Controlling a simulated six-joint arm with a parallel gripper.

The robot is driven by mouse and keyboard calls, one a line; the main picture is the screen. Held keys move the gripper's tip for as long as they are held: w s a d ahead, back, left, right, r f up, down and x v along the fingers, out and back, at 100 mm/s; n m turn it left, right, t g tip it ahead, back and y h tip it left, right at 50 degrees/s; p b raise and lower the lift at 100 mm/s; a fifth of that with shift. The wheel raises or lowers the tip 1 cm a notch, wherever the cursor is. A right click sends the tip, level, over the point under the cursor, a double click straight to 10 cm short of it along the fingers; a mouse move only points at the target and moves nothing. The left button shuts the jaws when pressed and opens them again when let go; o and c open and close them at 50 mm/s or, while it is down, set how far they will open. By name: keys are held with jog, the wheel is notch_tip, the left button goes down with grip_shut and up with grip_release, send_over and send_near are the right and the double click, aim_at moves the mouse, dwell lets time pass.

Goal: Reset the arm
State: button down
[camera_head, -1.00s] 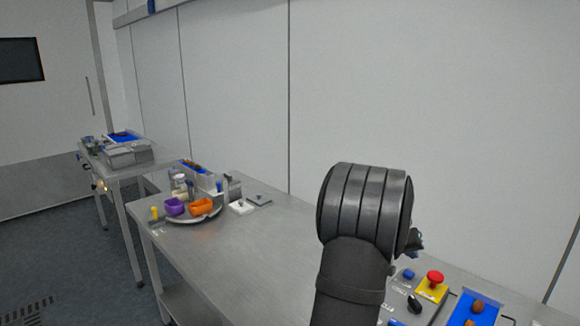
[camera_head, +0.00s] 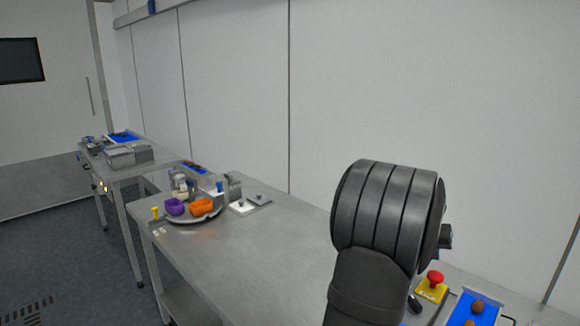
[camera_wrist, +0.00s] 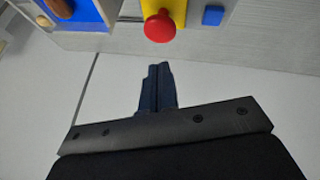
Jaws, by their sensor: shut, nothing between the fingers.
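My arm rises at the right of the head view, its dark rounded joint in front of the table and wall. My gripper shows in the wrist view (camera_wrist: 157,85) with its dark fingers together and nothing between them. In the head view the arm hides most of it. In the wrist view the fingers point toward a red button on a yellow base (camera_wrist: 160,26) and are apart from it in the picture. The same red button stands to the right of my arm in the head view (camera_head: 435,278).
A blue tray with brown dates (camera_head: 463,313) lies at the lower right. On the far table end stand a purple bowl (camera_head: 175,207) and an orange bowl (camera_head: 201,207) on a round tray. The middle of the steel table (camera_head: 235,262) is clear. A pale wall (camera_head: 345,90) stands behind.

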jog(key=shift+s+d+r+m+t+y, duration=0.85)
jog(key=shift+s+r+m+y, duration=0.3)
jog(key=shift+s+y, duration=1)
jog(key=shift+s+a+f+n+t+h, duration=0.15)
jog(key=shift+s+a+f+t+h, duration=0.35)
jog(key=shift+s+a+f+h, duration=0.5)
jog(key=shift+s+a+f+n+t+h, duration=0.15)
jog(key=shift+s+a+f+t+h, duration=0.4)
jog(key=shift+a, duration=0.8)
jog(key=shift+s+a+f+n+t+h, duration=0.15)
jog(key=shift+s+a+f+t+h, duration=0.5)
jog(key=shift+a+f, duration=0.5)
jog(key=shift+w+r, duration=0.1)
jog(key=shift+w, duration=0.05)
